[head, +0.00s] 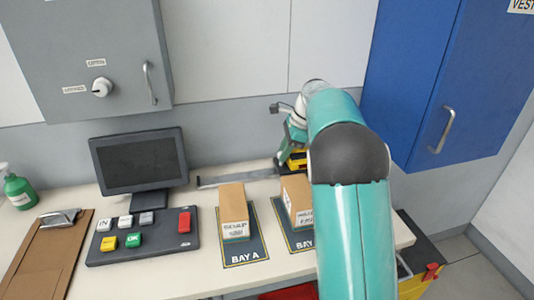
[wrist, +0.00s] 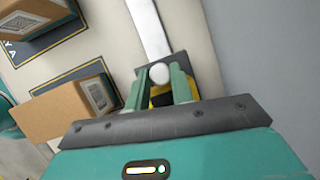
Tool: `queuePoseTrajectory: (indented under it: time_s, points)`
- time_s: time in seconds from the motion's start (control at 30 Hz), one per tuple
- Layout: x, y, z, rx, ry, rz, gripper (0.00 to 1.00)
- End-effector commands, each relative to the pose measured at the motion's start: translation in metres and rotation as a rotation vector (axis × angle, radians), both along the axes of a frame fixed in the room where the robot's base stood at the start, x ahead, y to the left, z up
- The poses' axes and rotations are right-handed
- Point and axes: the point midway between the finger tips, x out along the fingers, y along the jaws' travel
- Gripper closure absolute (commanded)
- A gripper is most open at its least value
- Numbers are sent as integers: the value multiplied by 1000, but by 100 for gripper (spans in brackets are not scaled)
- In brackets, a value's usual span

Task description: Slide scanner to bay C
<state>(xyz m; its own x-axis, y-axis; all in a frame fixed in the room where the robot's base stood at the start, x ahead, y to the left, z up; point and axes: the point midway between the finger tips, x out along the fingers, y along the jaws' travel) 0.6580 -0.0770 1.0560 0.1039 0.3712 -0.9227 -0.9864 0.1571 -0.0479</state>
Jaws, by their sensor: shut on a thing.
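The scanner (head: 297,163), a yellow and black block, sits at the back of the counter by a grey rail (head: 237,177). In the wrist view its dark plate (wrist: 178,66) carries a round white knob (wrist: 159,73), with the rail running up from it. My gripper (wrist: 158,84) is shut on the scanner's knob, with a green finger on each side. In the head view my gripper (head: 291,147) is partly hidden by my arm. The bay A mat (head: 245,259) shows, and a second bay mat (head: 302,246) is partly covered. No bay C label is visible.
Cardboard boxes stand on the bay A mat (head: 234,208) and on the second mat (head: 296,195). A monitor (head: 139,160), a button panel (head: 140,240) and a clipboard (head: 48,258) are at left. A blue cabinet (head: 440,80) hangs at right. The rail left of the scanner is clear.

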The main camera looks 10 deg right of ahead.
Motion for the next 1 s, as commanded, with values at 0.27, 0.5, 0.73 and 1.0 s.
queuePoseTrajectory:
  time_s: [0.27,0.5,0.73,1.0]
  points:
    - [0,-65,0,-1,-1,-4,100]
    - [1,-87,1,-1,-3,-1,100]
    - [0,-90,1,-4,-4,-2,100]
    - [0,-91,1,-5,-4,-4,55]
